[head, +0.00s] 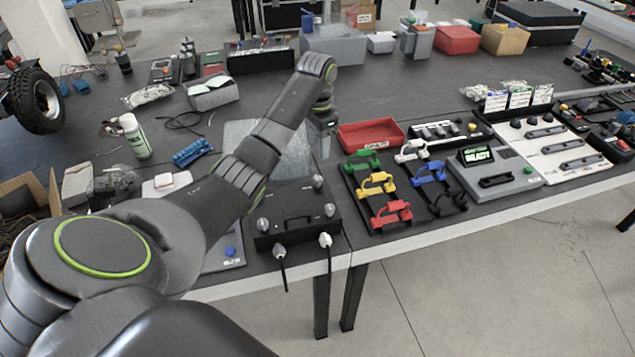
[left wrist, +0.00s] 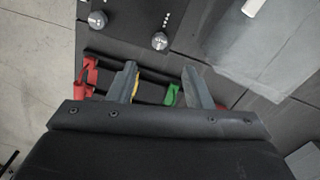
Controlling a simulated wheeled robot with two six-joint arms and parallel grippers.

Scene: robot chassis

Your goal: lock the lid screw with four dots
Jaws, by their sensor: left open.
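The black chassis box (head: 296,228) stands at the table's front edge in the head view, with grey knob-like screws on its lid, including one at the right (head: 329,210) and one at the left (head: 263,224). In the left wrist view two round screws show on the dark lid (left wrist: 128,22): one at the left (left wrist: 97,19) and one nearer my fingers (left wrist: 160,41). Several small pale dots lie beside the nearer screw. My left gripper (left wrist: 160,70) is open and empty, its fingers just short of that screw in the picture. My right gripper is not in view.
Red, yellow, green, white and blue handled pieces (head: 376,183) sit on black racks right of the box, by a red tray (head: 370,134). A grey device with a screen (head: 494,170) stands further right. A translucent sheet (left wrist: 270,50) lies beside the lid.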

